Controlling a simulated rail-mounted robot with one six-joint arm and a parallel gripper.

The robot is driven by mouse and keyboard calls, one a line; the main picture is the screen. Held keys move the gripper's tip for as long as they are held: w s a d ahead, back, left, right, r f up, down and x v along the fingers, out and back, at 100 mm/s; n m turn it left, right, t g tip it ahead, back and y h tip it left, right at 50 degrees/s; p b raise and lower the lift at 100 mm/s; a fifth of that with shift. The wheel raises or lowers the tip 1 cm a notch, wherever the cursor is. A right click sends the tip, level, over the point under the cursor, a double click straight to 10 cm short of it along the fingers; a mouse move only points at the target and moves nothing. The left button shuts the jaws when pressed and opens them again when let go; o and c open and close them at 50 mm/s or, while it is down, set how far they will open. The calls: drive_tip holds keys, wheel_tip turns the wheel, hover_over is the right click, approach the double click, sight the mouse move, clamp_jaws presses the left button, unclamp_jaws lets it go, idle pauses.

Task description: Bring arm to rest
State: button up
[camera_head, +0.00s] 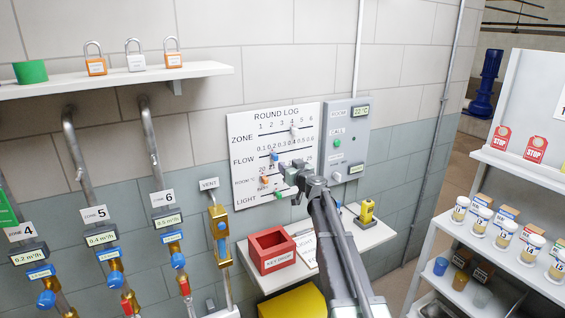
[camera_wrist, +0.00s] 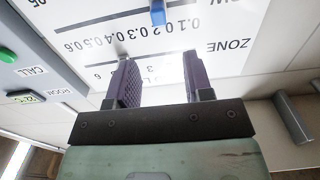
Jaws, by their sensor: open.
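My gripper (camera_head: 290,180) is in front of the white round log board (camera_head: 239,122) on the wall, close to its lower middle, and hides part of it. In the wrist view my gripper (camera_wrist: 157,82) shows its two dark fingers apart with nothing between them. The board also fills much of the wrist view (camera_wrist: 215,22), upside down, with its ZONE row and a blue slider knob (camera_wrist: 158,12). In the head view a blue knob (camera_head: 274,156) and an orange knob (camera_head: 264,180) sit left of the gripper. Whether the fingers touch the board cannot be told.
A grey panel (camera_head: 357,137) with a green button adjoins the board. Below, a shelf (camera_head: 375,238) bears a red KEY DROP box (camera_head: 272,262) and a yellow device (camera_head: 367,212). Valve pipes (camera_head: 150,140) stand left; a padlock shelf (camera_head: 130,77) is above. A stocked rack (camera_head: 435,225) stands right.

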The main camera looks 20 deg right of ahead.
drive_tip(key=s+a+f+g+y, duration=0.2)
drive_tip(key=s+a+f+g, duration=0.3)
drive_tip(key=s, duration=0.4)
drive_tip(key=s+a+f+g+y, duration=0.1)
drive_tip(key=s+a+f+g, duration=0.45)
drive_tip(key=s, duration=0.25)
drive_tip(key=s+f+m+g+h, duration=0.1)
drive_tip(key=s+f+g+h, duration=0.2)
drive_tip(key=s, duration=1)
drive_tip(key=s+a+f+m+g+h, duration=0.1)
drive_tip(key=s+f+g+h, duration=0.2)
drive_tip(key=s, duration=1)
drive_tip(key=shift+s+a+f+g+h, duration=0.15)
drive_tip(key=shift+a+f+g+h, duration=0.1)
drive_tip(key=shift+f+g+h, duration=0.25)
drive_tip(key=shift+r, duration=0.15)
